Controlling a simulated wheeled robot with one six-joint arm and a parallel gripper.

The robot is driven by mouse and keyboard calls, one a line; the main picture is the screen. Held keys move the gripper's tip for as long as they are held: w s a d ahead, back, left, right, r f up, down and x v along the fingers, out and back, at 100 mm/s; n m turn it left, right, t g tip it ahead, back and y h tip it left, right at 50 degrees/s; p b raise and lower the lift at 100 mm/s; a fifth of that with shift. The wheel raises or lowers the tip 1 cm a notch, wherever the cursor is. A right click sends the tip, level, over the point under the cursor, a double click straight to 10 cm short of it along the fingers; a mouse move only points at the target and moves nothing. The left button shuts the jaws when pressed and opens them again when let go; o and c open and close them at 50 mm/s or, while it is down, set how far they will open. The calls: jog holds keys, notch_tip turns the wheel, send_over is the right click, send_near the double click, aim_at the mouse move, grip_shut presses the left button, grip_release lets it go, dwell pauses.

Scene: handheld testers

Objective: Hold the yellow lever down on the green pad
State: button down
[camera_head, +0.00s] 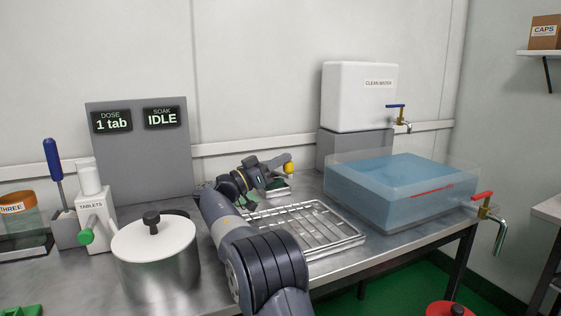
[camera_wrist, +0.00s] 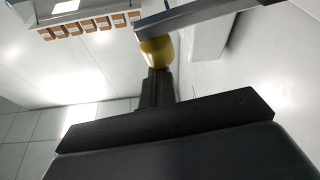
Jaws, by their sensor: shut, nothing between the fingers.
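A lever with a yellow knob (camera_head: 289,168) stands at the back of the steel bench in the head view, just left of the water tub. Its grey bar (camera_wrist: 190,18) and yellow knob (camera_wrist: 156,50) also show in the wrist view. A small device with a green patch (camera_head: 277,184) sits below the knob, partly hidden by my arm. My gripper (camera_wrist: 155,75) is shut and empty. Its fingertips overlap the knob's edge in the wrist view; whether they touch it, I cannot tell. In the head view the knob appears raised above the green patch.
A wire drainer tray (camera_head: 345,236) lies right of my arm. A blue water tub (camera_head: 400,190) stands at the right with a red-handled tap (camera_head: 483,197). A lidded pot (camera_head: 155,265) and a tablet dispenser (camera_head: 93,215) stand at the left. The SOAK display (camera_head: 162,116) reads IDLE.

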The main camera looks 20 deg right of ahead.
notch_tip(320, 180, up, 10)
jog(key=p, duration=0.4)
jog(key=shift+f, duration=0.1)
dwell(0.4)
notch_tip(320, 180, down, 10)
jog(key=b, duration=0.4)
jog(key=shift+r, duration=0.2)
